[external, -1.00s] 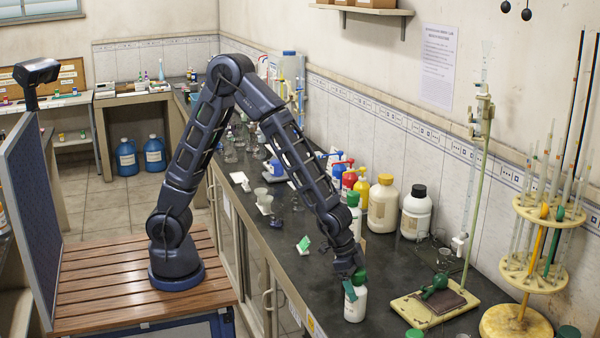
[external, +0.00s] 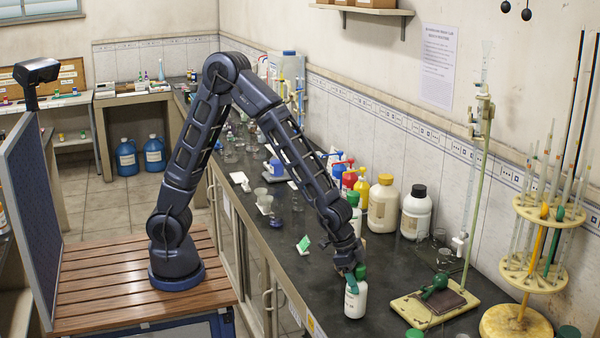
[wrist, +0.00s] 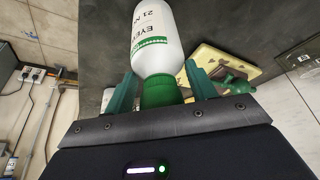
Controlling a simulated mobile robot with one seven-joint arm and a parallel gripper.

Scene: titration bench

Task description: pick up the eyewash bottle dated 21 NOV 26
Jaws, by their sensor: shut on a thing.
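The eyewash bottle (external: 355,303) is white with a green cap and stands upright at the near part of the dark bench. In the wrist view the bottle (wrist: 158,38) shows a green-banded label reading "EYE..." and "21 N..."; the rest of the date is out of sight. My gripper (external: 353,281) is shut on this bottle, with its green fingers either side of the cap and neck. The wrist view shows the gripper (wrist: 160,85) with the green cap between the fingers. I cannot tell whether the base touches the bench.
Another white, green-capped bottle (external: 354,213) stands behind my arm. A cream jar (external: 382,205) and a black-capped white jar (external: 417,215) stand near the wall. The burette stand base (external: 432,304) and pipette rack (external: 538,270) are to the right.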

